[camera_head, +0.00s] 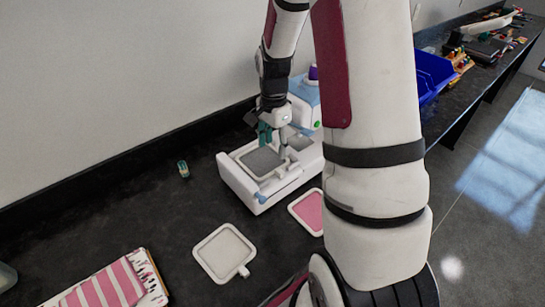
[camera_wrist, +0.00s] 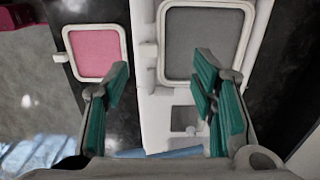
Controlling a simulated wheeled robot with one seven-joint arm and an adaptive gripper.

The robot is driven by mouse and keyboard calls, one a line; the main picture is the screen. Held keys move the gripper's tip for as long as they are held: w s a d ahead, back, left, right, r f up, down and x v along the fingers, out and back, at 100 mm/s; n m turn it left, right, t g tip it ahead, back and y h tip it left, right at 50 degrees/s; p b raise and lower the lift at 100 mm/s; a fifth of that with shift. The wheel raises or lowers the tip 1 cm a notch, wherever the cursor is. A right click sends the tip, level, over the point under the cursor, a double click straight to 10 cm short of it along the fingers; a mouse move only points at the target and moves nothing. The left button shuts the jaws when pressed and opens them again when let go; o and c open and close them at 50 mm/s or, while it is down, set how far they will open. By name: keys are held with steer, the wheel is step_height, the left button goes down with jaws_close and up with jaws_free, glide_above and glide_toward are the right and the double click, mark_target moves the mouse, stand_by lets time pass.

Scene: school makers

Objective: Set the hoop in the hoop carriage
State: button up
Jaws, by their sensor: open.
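A white embroidery machine (camera_head: 304,158) stands on the dark bench. A light-framed hoop with grey fabric (camera_head: 262,161) lies flat on its front bed, at the carriage. In the wrist view this grey hoop (camera_wrist: 203,42) shows at the top, its tab at its left edge. My gripper (camera_head: 265,134) is above the machine, close to the grey hoop's far side. In the wrist view my gripper (camera_wrist: 161,66) has its teal fingers spread with nothing between them. I cannot tell whether the hoop is fully seated. The carriage joint is not clear.
A pink hoop (camera_head: 309,211), also in the wrist view (camera_wrist: 96,52), lies beside the machine. A beige hoop (camera_head: 224,252) lies in front. Pink striped cloth (camera_head: 111,286), a small green item (camera_head: 183,169) and a blue bin (camera_head: 432,76) are around. The wall is close behind.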

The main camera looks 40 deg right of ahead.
steer(key=s+a+r+n+t, duration=0.1)
steer(key=s+a+r+n, duration=0.3)
steer(key=r, duration=0.5)
steer(key=s+a+r+n+t, duration=0.1)
steer(key=a+r+n, duration=0.2)
steer(key=a+r, duration=0.4)
steer(key=s+a+r+n+t, duration=0.1)
steer(key=s+a+r+n, duration=0.2)
steer(key=s+n, duration=0.2)
steer(key=s+a+r+n+t, duration=0.2)
steer(key=s+a+r+n, duration=0.2)
steer(key=s, duration=0.4)
steer(key=shift+s+n, duration=0.2)
steer(key=shift+n, duration=0.6)
